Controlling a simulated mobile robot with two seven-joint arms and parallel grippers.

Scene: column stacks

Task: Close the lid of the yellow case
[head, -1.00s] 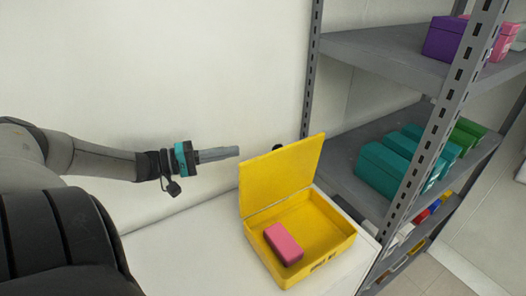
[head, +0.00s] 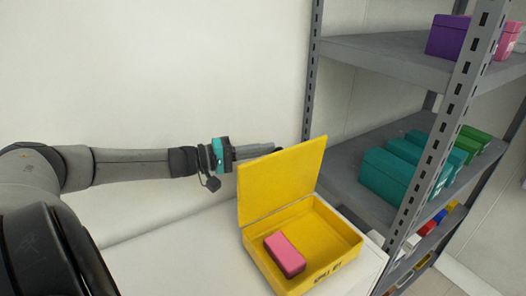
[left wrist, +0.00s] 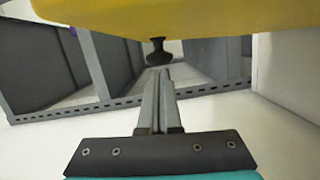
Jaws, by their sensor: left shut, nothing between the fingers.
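The yellow case (head: 338,251) stands open on a white surface, with a pink block (head: 284,254) inside. Its lid (head: 282,180) is raised, leaning slightly back on the hinge at the far left side. My left gripper (head: 272,149) is shut and empty, just behind the top edge of the lid; part of it may be hidden by the lid. In the left wrist view the lid (left wrist: 170,16) fills the top, above the shut fingers (left wrist: 156,75). I cannot tell whether they touch it. My right gripper is not in view.
A grey metal shelf rack (head: 385,42) stands close on the right, holding teal boxes (head: 388,174), a purple box (head: 447,36) and other coloured boxes. A white wall (head: 150,70) is behind my left arm. The white surface (head: 185,250) left of the case is clear.

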